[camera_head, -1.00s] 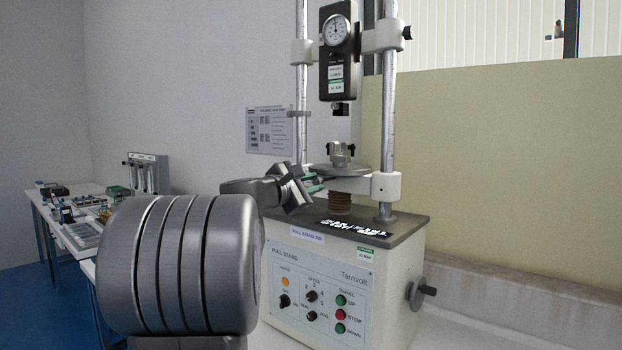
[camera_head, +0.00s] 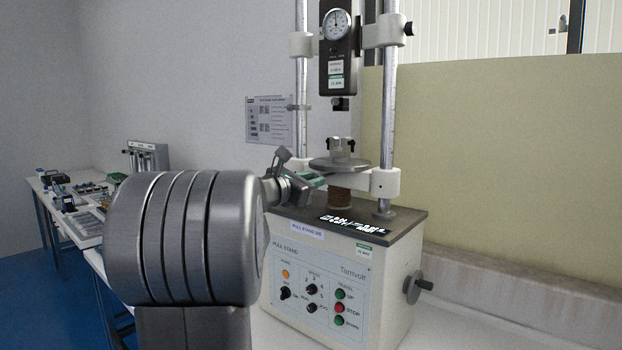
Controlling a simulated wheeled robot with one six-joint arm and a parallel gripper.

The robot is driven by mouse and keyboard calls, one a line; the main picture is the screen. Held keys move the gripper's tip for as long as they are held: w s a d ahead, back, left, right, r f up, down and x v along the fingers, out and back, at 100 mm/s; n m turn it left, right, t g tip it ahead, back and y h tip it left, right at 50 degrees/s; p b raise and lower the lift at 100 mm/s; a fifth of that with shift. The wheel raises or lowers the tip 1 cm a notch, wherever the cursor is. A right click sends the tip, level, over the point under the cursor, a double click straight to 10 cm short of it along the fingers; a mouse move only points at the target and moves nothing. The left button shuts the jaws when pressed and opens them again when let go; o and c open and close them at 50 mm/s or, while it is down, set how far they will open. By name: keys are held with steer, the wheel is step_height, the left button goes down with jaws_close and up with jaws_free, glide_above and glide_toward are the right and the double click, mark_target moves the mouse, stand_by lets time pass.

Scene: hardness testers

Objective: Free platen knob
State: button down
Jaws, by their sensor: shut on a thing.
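The pull stand (camera_head: 318,290) stands on the pale bench. Its round grey platen (camera_head: 340,164) sits above a brown ribbed column (camera_head: 340,200), with a small clamp (camera_head: 341,146) on top. My gripper (camera_head: 318,182) reaches in from the left, just under the platen's left edge. Its green-tipped fingers are shut on the platen knob, which the fingers and wrist hide almost fully. My large grey arm joint fills the left foreground and covers the stand's left side.
A dial gauge head (camera_head: 337,45) hangs above the platen between two upright posts (camera_head: 389,110). A table with small equipment (camera_head: 75,200) stands at the far left. A yellow-green panel (camera_head: 490,150) is behind.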

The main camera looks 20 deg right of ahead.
steer(key=shift+f, duration=0.1)
steer(key=c, duration=1.2)
jaws_free()
steer(key=shift+c, duration=0.2)
steer(key=shift+a, duration=0.1)
steer(key=v, duration=1.3)
steer(key=shift+s+a+b, duration=0.2)
steer(key=shift+s+b, duration=0.05)
steer(key=shift+b, duration=0.1)
steer(key=shift+d, duration=0.1)
steer(key=x, duration=1.3)
steer(key=shift+w+d+p, duration=0.25)
steer(key=shift+w+p, duration=0.05)
steer(key=shift+p, duration=0.05)
